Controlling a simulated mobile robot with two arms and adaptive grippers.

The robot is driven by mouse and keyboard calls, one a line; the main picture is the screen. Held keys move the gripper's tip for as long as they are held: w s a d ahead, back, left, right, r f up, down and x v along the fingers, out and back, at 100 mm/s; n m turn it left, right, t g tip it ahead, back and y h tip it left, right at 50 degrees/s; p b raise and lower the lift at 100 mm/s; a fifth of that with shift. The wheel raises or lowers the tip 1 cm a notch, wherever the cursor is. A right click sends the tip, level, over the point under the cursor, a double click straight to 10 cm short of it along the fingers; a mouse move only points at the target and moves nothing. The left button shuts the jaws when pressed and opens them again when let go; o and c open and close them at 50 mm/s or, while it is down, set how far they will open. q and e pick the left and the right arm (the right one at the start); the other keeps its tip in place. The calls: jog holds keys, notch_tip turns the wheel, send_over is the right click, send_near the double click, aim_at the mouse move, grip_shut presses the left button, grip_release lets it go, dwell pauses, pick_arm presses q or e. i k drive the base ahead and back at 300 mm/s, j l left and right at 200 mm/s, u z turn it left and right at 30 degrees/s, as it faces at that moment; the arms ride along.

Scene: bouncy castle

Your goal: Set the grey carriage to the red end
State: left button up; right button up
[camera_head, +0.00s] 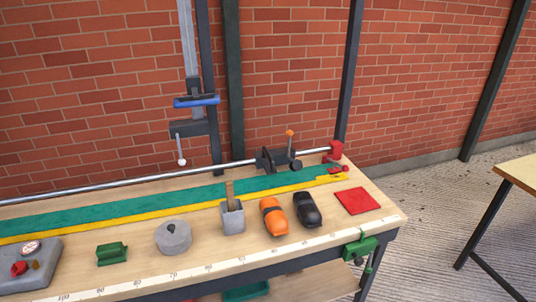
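A dark grey carriage (272,160) sits on a long horizontal metal rail (130,182) along the back of the workbench. An upright lever with an orange knob (290,133) rises from the carriage. The red end block (336,149) is at the right end of the rail. A short stretch of bare rail shows between the carriage and the red block, so they are apart. Neither of my grippers is in view.
A vertical post with a blue handle (197,101) stands behind the rail. On the bench (345,226) are a green block (112,253), grey weight (173,237), grey holder (232,218), orange (273,216) and black (307,210) tools, and a red square (357,201).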

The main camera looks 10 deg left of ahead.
aim_at(279, 159)
jog(key=i+l+u, duration=0.3)
jog(key=l, duration=0.35)
jog(key=i+l+u, duration=0.15)
jog(key=i+l, duration=0.15)
jog(key=l, duration=0.1)
